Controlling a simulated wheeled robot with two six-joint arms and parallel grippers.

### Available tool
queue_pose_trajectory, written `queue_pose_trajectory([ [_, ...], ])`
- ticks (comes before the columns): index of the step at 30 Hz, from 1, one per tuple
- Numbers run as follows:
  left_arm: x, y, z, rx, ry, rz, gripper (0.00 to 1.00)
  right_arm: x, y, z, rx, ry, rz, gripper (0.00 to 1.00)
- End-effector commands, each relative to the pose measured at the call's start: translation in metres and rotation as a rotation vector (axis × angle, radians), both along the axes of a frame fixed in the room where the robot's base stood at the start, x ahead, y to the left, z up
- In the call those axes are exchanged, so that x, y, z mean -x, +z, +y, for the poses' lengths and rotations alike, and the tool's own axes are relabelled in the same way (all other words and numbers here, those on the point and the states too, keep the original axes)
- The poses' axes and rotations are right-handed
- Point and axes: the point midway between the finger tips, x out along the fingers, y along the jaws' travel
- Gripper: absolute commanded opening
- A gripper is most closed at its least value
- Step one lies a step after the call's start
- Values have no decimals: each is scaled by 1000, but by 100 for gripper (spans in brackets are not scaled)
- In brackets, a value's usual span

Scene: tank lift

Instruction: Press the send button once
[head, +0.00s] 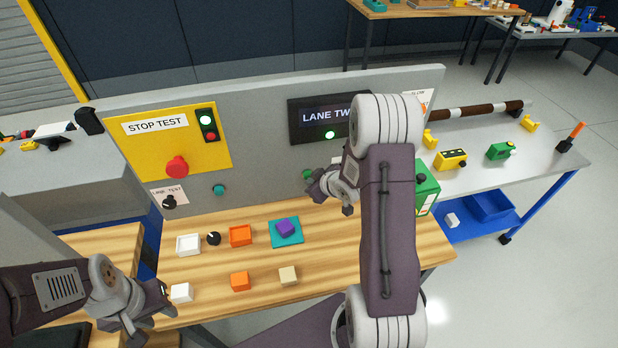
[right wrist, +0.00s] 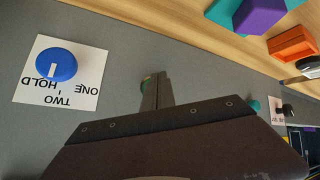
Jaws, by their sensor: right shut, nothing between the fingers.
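A green button (head: 308,174) sits on the grey upright panel below the dark LANE TW… display (head: 322,116); I can read no "send" label. My right gripper (head: 317,187) is at that button, shut and empty, its fingers pointing at the panel. In the right wrist view the shut fingers (right wrist: 157,93) partly cover a green button (right wrist: 146,84); I cannot tell whether they touch it. A teal button (head: 218,190) is further left on the panel. My left gripper (head: 158,300) is low at the left, by a white block (head: 181,293); its opening is unclear.
A yellow STOP TEST plate (head: 145,150) carries a red button (head: 177,167). A blue knob (right wrist: 56,65) marked ONE, HOLD, TWO is near my right fingers. The wooden table (head: 205,275) holds trays and several small blocks. A green box (head: 427,185) stands right of my right arm.

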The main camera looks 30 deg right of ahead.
Motion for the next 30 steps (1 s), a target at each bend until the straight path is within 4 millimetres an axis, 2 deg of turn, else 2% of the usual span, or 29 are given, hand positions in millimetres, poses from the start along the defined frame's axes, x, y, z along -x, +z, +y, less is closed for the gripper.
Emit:
queue_pose_trajectory([
  [8,0,-5,0,0,0,0,36,16,0,3,0,-1,0,0],
  [16,0,-5,0,0,0,0,36,18,0,4,0,-1,0,0],
  [23,0,-14,0,0,0,0,36,43,-2,10,-1,-1,0,0],
  [24,0,-12,0,0,0,0,36,48,0,12,-2,-1,0,0],
  [25,0,-1,0,0,0,1,36,49,5,12,-5,0,4,0],
  [30,0,23,0,0,0,0,36,59,5,16,-11,4,5,0],
])
